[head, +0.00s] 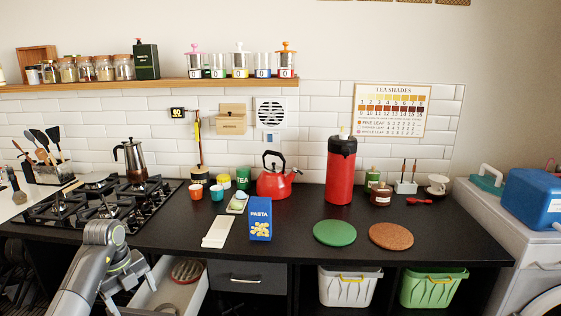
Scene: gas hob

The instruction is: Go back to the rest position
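My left arm comes in from the lower left, in front of the gas hob (88,205). Its grey links bend over near the counter's front edge, and the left gripper (126,274) is low, beside the open drawer (163,291). Its fingers do not show clearly, so I cannot tell whether it is open or shut. A reddish round thing (187,270) lies inside the drawer. My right arm and gripper are not in view.
A moka pot (135,162) stands on the hob. The black counter (350,268) bears a red kettle (273,183), a pasta box (260,222), a red canister (341,175), a green mat (334,233) and a brown mat (391,236). The counter's front right is clear.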

